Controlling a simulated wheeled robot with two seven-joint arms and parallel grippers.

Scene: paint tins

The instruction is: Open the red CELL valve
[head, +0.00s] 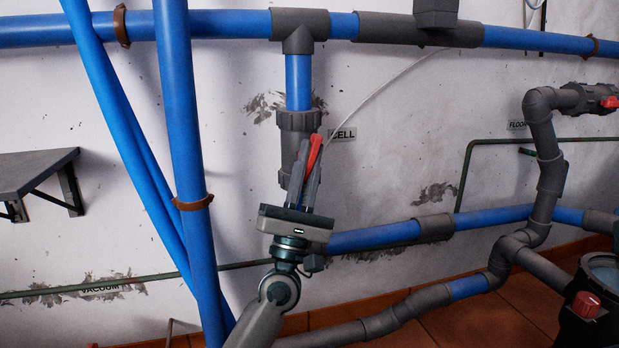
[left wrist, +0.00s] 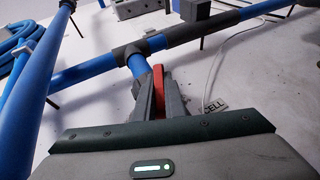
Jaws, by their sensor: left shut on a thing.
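The red CELL valve handle (head: 313,155) sits on the grey fitting (head: 298,120) of the vertical blue pipe, beside the CELL label (head: 344,134). The handle is tilted, its upper end leaning slightly right. My left gripper (head: 307,165) reaches up from below, its fingers shut on the handle. In the left wrist view the red handle (left wrist: 158,90) shows between the two fingers of the left gripper (left wrist: 158,100), with the CELL label (left wrist: 213,106) to the right. The fingers and gripper body hide the lower valve body. My right gripper is not in view.
Slanting blue pipes (head: 183,130) stand left of my left arm. A blue pipe (head: 375,236) runs behind the gripper to the right. A grey shelf (head: 38,170) is on the left wall. Another red valve handle (head: 609,102), near the FLOOR label, and a red knob (head: 586,305) are at right.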

